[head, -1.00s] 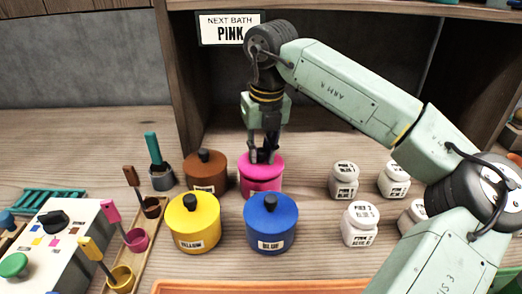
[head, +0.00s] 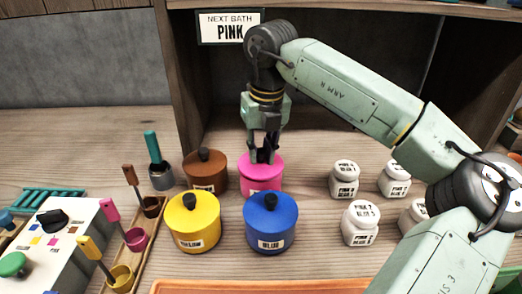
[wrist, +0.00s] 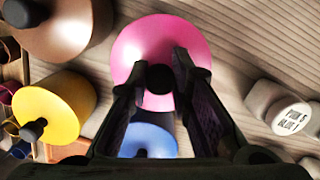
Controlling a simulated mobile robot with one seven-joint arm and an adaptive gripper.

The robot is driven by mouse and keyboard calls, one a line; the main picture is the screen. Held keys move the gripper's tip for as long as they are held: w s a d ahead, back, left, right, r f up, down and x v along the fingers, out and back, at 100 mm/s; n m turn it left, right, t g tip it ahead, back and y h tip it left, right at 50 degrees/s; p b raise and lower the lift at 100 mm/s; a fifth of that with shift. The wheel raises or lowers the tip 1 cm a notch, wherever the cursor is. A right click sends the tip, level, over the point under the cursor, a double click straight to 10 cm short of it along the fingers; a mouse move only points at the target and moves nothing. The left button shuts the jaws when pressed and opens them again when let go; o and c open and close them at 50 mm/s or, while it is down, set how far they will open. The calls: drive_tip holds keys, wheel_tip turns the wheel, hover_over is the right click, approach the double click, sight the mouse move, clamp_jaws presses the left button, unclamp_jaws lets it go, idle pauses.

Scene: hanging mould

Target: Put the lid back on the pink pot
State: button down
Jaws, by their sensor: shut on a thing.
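The pink pot (head: 261,185) stands on the wooden bench, behind the blue pot and right of the brown one. Its pink lid (wrist: 160,45) sits on top of the pot, as far as the head view shows. My gripper (head: 262,155) is directly above the pot, pointing down. In the wrist view my gripper (wrist: 160,80) has its two fingers on either side of the lid's black knob (wrist: 160,78), shut on it. The fingers hide most of the knob in the head view. I cannot tell whether a small gap is left under the lid.
Lidded brown (head: 204,172), yellow (head: 192,222) and blue (head: 270,224) pots stand close by. White labelled jars (head: 344,179) stand to the right. A rack of coloured cups and brushes (head: 135,240) and a control box (head: 62,235) are at left. A shelf post (head: 183,80) rises behind.

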idle(0.4)
drive_tip(key=c, duration=1.4)
unclamp_jaws()
drive_tip(key=shift+o, duration=0.4)
drive_tip(key=o, duration=0.4)
drive_tip(key=shift+o, duration=0.2)
drive_tip(key=shift+r+p, duration=2.3)
drive_tip(key=shift+r, duration=1.2)
drive_tip(key=shift+c, duration=0.2)
clamp_jaws()
